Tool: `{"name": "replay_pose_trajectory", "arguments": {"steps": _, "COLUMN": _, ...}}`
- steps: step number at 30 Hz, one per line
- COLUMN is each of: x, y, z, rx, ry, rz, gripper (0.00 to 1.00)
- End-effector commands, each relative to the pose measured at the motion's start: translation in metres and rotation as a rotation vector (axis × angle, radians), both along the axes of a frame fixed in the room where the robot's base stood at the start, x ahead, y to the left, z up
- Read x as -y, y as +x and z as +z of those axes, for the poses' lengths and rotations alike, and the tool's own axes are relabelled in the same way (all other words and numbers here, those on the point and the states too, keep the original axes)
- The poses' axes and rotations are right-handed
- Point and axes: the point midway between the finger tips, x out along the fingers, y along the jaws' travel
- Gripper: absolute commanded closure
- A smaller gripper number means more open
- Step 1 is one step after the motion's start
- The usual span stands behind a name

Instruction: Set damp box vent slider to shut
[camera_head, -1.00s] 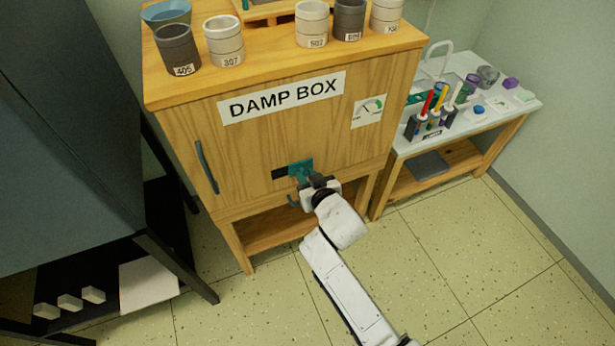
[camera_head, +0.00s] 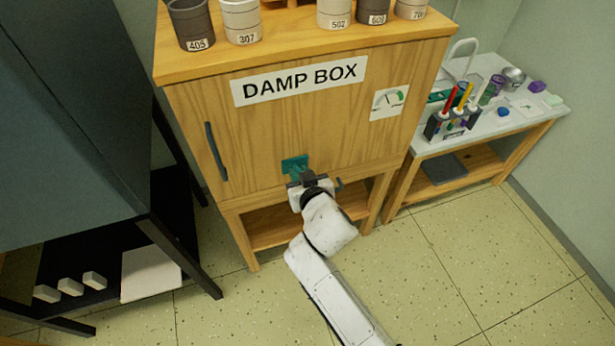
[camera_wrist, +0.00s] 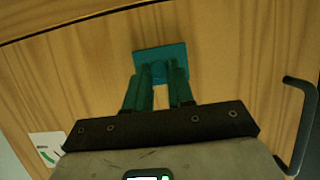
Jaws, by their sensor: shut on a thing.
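The damp box (camera_head: 270,130) is a wooden cabinet with a "DAMP BOX" label on its front. Its vent slider (camera_head: 293,164) is a teal plate low on the door; no dark vent opening shows beside it. In the wrist view the teal slider plate (camera_wrist: 172,54) lies against the wood, straight ahead of the fingers. My gripper (camera_head: 298,174) is at the slider from below, shut on it. In the wrist view my gripper (camera_wrist: 161,74) has its green fingers close together at the plate; they hide the part gripped.
A dark door handle (camera_head: 215,152) is left of the slider; it also shows in the wrist view (camera_wrist: 300,125). A gauge card (camera_head: 389,102) is at upper right. Numbered pots (camera_head: 241,20) stand on top. A dark cabinet is left, a white side table (camera_head: 530,114) right.

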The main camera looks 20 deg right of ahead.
Motion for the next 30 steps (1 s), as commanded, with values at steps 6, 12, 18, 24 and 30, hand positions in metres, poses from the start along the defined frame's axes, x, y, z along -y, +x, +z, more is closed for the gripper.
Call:
{"name": "replay_pose_trajectory", "arguments": {"steps": 6, "x": -0.005, "y": 0.0, "z": 0.001, "rx": 0.001, "ry": 0.002, "rz": 0.01, "gripper": 1.0}}
{"name": "replay_pose_trajectory", "arguments": {"steps": 12, "x": -0.005, "y": 0.0, "z": 0.001, "rx": 0.001, "ry": 0.002, "rz": 0.01, "gripper": 0.6}}
{"name": "replay_pose_trajectory", "arguments": {"steps": 18, "x": -0.004, "y": 0.0, "z": 0.001, "rx": 0.0, "ry": 0.001, "rz": 0.007, "gripper": 0.53}}
{"name": "replay_pose_trajectory", "arguments": {"steps": 24, "x": -0.003, "y": -0.005, "z": 0.002, "rx": -0.001, "ry": 0.0, "rz": 0.006, "gripper": 0.53}}
{"name": "replay_pose_trajectory", "arguments": {"steps": 30, "x": -0.003, "y": -0.032, "z": 0.014, "rx": 0.0, "ry": 0.001, "rz": 0.007, "gripper": 0.53}}
